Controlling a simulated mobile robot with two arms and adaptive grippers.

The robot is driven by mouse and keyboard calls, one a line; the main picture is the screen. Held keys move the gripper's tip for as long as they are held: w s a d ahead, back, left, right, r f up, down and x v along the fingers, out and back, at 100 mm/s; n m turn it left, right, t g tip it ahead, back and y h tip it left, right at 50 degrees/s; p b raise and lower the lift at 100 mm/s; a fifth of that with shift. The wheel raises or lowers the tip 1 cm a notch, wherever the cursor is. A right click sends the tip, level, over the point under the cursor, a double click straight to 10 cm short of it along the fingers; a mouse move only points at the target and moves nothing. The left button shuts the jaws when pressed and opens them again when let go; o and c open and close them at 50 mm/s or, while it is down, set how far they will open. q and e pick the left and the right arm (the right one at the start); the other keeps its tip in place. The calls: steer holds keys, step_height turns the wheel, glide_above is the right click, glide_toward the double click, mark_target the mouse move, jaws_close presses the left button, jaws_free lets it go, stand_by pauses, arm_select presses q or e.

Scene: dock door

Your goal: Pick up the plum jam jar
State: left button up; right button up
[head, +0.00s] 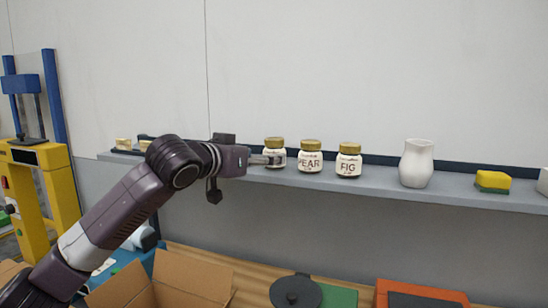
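Three jars with gold lids stand in a row on the grey shelf (455,193). The right one is the FIG jar (348,166) and the middle one reads PEAR (311,163). The label of the left jar (276,145) is mostly covered by my gripper, so I cannot read whether it says plum. My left gripper (270,160) reaches in from the left, its fingers at the left jar's label. I cannot tell whether the fingers touch or close on the jar. My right gripper is out of view.
A white pitcher (416,165) and a yellow-green sponge (493,181) stand farther right on the shelf. Small pale blocks (123,144) sit at its left end. Below are an open cardboard box (195,275), a dark pan or lid (296,292) and an orange-framed item (420,288).

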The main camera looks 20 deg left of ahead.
arm_select(q)
steer(key=p+x, duration=0.2)
steer(key=x, duration=0.3)
steer(key=shift+w+d+f, duration=0.1)
steer(key=shift+w+d, duration=0.05)
steer(key=shift+w, duration=0.05)
steer(key=shift+w+d+f+p, duration=0.15)
steer(key=shift+w+f+p, duration=0.1)
steer(key=shift+w+p, duration=0.25)
steer(key=shift+c, duration=0.3)
steer(key=shift+c, duration=1.2)
steer(key=c, duration=1.2)
steer(key=shift+w+r, duration=0.1)
